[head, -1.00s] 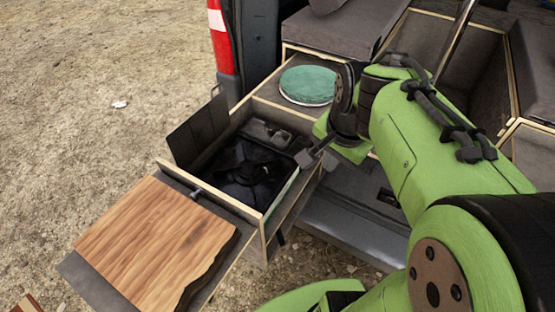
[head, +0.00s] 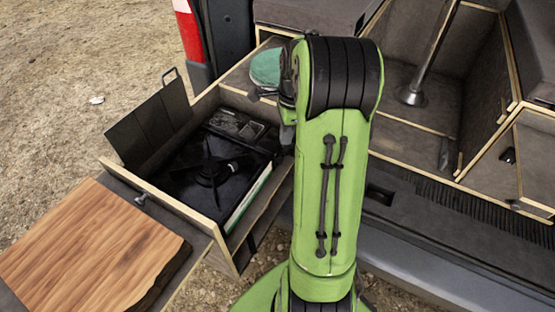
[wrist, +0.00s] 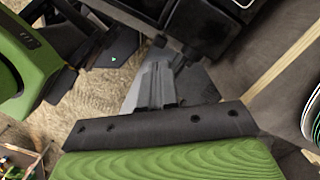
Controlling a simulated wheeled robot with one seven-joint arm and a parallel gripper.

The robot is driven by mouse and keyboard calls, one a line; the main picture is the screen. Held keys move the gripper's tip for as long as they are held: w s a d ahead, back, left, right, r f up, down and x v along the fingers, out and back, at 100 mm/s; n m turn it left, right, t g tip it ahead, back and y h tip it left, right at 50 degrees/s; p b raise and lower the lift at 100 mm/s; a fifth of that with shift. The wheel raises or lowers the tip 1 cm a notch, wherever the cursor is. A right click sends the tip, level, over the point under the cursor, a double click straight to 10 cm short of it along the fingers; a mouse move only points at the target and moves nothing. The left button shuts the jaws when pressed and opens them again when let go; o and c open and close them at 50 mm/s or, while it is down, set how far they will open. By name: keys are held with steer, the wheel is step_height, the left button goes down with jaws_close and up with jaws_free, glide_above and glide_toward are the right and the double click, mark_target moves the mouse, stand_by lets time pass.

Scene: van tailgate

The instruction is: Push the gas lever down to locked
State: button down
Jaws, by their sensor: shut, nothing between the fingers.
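The black gas stove (head: 207,174) sits in the pulled-out drawer, with its burner in the middle and a small control panel (head: 236,124) at its back end. I cannot make out the gas lever or its position for certain. My gripper (wrist: 152,84) is shut and empty in the wrist view, its fingers pointing toward dark parts (wrist: 180,22) at the top. I cannot tell whether the fingertips touch anything there. In the head view my gripper is mostly hidden behind my arm, near the stove's back right.
A wooden board (head: 85,245) lies in front of the drawer. A dark upright panel (head: 150,125) stands at the drawer's left. A green round item (head: 266,68) sits behind the stove, partly covered by my arm. Open wooden compartments (head: 412,130) are at the right. Gravel ground lies left.

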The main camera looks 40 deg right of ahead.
mark_target(283, 159)
steer(key=f+b, duration=0.4)
steer(key=b, duration=0.1)
steer(key=f+b, duration=0.2)
steer(key=f, duration=0.1)
steer(key=shift+w+a, duration=0.2)
steer(key=shift+a, duration=0.05)
step_height(283, 159, down, 2)
steer(key=shift+f+b, duration=0.1)
steer(key=shift+b, duration=0.65)
steer(key=shift+r, duration=0.2)
steer(key=d+p, duration=0.1)
steer(key=s+d+r+p, duration=0.1)
steer(key=shift+s+d, duration=0.3)
